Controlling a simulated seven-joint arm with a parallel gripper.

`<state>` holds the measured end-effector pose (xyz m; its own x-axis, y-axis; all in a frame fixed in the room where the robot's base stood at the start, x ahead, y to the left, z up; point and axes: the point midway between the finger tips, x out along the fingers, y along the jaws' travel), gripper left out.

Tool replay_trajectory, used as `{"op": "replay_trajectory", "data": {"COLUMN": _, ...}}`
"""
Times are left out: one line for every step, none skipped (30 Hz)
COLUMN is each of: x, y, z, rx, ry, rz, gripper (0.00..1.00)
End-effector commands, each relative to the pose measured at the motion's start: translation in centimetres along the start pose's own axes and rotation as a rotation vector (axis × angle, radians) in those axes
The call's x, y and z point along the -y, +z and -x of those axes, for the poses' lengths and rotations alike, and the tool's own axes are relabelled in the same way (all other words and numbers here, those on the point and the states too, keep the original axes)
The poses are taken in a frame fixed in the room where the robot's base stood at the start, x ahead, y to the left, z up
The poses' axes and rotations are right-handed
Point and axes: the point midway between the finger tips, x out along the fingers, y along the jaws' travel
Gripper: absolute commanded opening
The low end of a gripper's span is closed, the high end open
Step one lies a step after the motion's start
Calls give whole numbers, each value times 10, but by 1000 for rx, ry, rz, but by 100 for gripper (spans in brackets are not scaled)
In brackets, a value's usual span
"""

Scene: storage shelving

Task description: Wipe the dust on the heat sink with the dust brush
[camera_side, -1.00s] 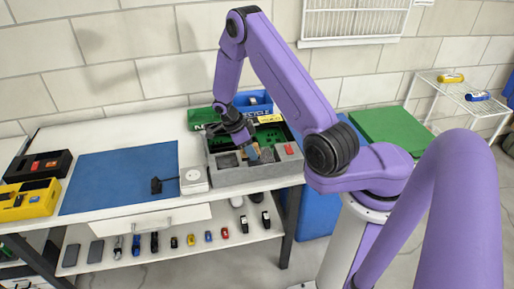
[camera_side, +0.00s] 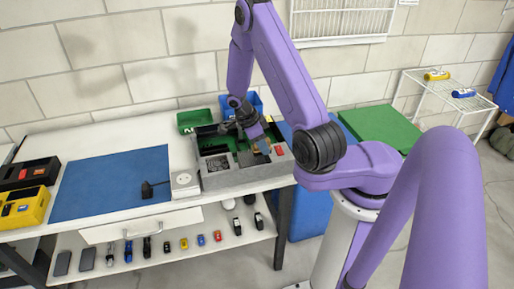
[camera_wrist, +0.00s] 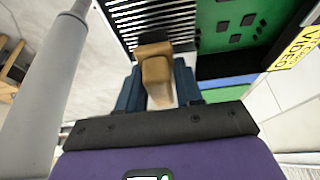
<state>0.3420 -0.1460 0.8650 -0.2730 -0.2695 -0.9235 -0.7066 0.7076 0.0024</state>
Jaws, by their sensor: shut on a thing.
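My gripper (camera_wrist: 158,84) is shut on the dust brush (camera_wrist: 156,70), which has a tan, block-like body and a pale part between the blue fingers. The heat sink (camera_wrist: 150,20) shows in the wrist view as black and light parallel fins, just beyond the brush. Whether the brush touches the fins, I cannot tell. In the side view my gripper (camera_side: 258,140) is low over the grey open case (camera_side: 235,180), at its right part. The brush is small there and partly hidden by my gripper. Dust on the fins is not clear.
A green circuit board (camera_wrist: 235,25) lies right of the fins. A green bin (camera_side: 193,120) and a blue bin stand behind the case. A white box (camera_side: 184,184) and a blue mat (camera_side: 110,183) are to its left. The mat is mostly clear.

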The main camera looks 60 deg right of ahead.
Motion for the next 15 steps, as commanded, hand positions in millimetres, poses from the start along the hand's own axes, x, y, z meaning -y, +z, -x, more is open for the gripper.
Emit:
{"op": "replay_trajectory", "data": {"x": 1, "y": -3, "z": 9, "rx": 2, "ry": -5, "rz": -2, "gripper": 2}}
{"op": "replay_trajectory", "data": {"x": 1, "y": -4, "z": 11, "rx": 2, "ry": -4, "rz": -2, "gripper": 2}}
{"op": "replay_trajectory", "data": {"x": 1, "y": -6, "z": 14, "rx": 2, "ry": -3, "rz": -3, "gripper": 2}}
{"op": "replay_trajectory", "data": {"x": 0, "y": -7, "z": 16, "rx": 2, "ry": -3, "rz": -3, "gripper": 2}}
{"op": "replay_trajectory", "data": {"x": 1, "y": -8, "z": 19, "rx": 1, "ry": -3, "rz": -2, "gripper": 2}}
{"op": "replay_trajectory", "data": {"x": 1, "y": -9, "z": 22, "rx": 1, "ry": -4, "rz": -3, "gripper": 2}}
{"op": "replay_trajectory", "data": {"x": 1, "y": -10, "z": 25, "rx": 1, "ry": -3, "rz": -3, "gripper": 2}}
{"op": "replay_trajectory", "data": {"x": 1, "y": -11, "z": 27, "rx": 1, "ry": -4, "rz": -3, "gripper": 2}}
{"op": "replay_trajectory", "data": {"x": 1, "y": -12, "z": 31, "rx": 1, "ry": -5, "rz": -2, "gripper": 2}}
{"op": "replay_trajectory", "data": {"x": 1, "y": -13, "z": 33, "rx": 1, "ry": -4, "rz": -1, "gripper": 2}}
{"op": "replay_trajectory", "data": {"x": 1, "y": -14, "z": 36, "rx": 1, "ry": -4, "rz": -2, "gripper": 2}}
{"op": "replay_trajectory", "data": {"x": 0, "y": -16, "z": 39, "rx": 1, "ry": -4, "rz": -2, "gripper": 2}}
{"op": "replay_trajectory", "data": {"x": 0, "y": -16, "z": 41, "rx": 2, "ry": -3, "rz": -1, "gripper": 2}}
{"op": "replay_trajectory", "data": {"x": 1, "y": -18, "z": 44, "rx": 2, "ry": -4, "rz": -1, "gripper": 2}}
{"op": "replay_trajectory", "data": {"x": 1, "y": -19, "z": 47, "rx": 2, "ry": -4, "rz": -3, "gripper": 2}}
